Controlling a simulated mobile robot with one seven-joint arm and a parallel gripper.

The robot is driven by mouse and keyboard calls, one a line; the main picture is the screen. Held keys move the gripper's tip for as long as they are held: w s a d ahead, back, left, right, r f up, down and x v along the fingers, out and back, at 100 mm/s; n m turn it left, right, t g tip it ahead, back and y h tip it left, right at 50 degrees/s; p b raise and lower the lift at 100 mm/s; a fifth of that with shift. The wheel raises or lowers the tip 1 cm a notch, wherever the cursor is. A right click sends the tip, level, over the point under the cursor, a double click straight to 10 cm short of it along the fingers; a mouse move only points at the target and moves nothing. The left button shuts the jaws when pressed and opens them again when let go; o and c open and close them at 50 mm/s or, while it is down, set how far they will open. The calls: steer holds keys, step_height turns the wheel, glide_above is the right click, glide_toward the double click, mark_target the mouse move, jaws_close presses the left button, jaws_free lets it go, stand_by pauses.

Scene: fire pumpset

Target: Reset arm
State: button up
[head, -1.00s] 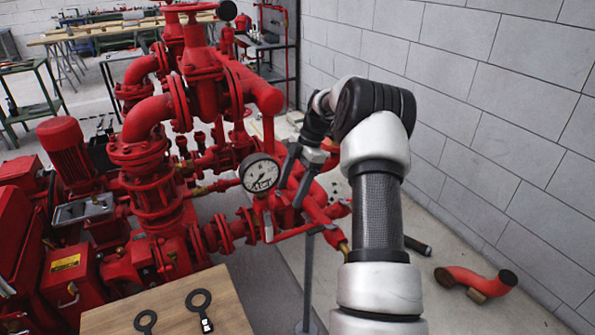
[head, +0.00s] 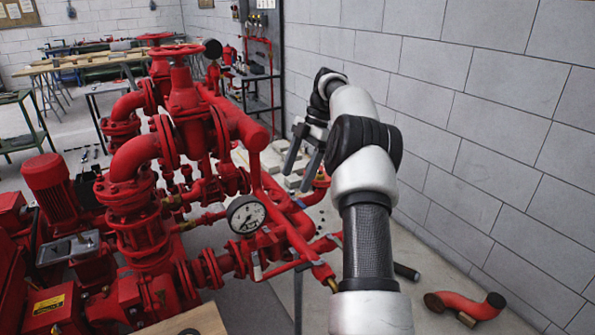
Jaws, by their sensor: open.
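My gripper (head: 297,168) is in the head view, right of the red pump pipework (head: 190,150). Its two dark fingers are spread apart and point down to the left. Nothing shows between them. My arm rises from the lower right and bends over at the top, near the grey block wall. The round white pressure gauge (head: 246,215) sits on the pipework, below and left of my gripper and apart from it.
The block wall (head: 480,110) runs close along my arm's right side. A loose red pipe elbow (head: 472,306) lies on the floor at lower right. A wooden tabletop (head: 190,322) shows at the bottom edge. Workbenches and a rack stand behind.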

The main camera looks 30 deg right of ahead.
stand_by(0.4)
steer(key=s+a+r+m+t+h, duration=0.1)
steer(key=s+a+r+m+h, duration=0.15)
steer(key=s+a+r, duration=0.55)
steer(key=s+a+r+m+t+h, duration=0.15)
steer(key=a+r+m, duration=0.25)
steer(key=a+r, duration=0.55)
steer(key=s+a+f+m+t+h, duration=0.15)
steer(key=s+a+m, duration=0.55)
steer(key=s, duration=0.7)
steer(key=s+a+f+m+t+y, duration=0.1)
steer(key=s+f+m+t, duration=0.1)
steer(key=s+f+m, duration=0.4)
step_height(320, 180, up, 11)
steer(key=s+n+p, duration=0.1)
steer(key=s+p, duration=0.1)
steer(key=p, duration=1)
steer(key=shift+s, duration=0.2)
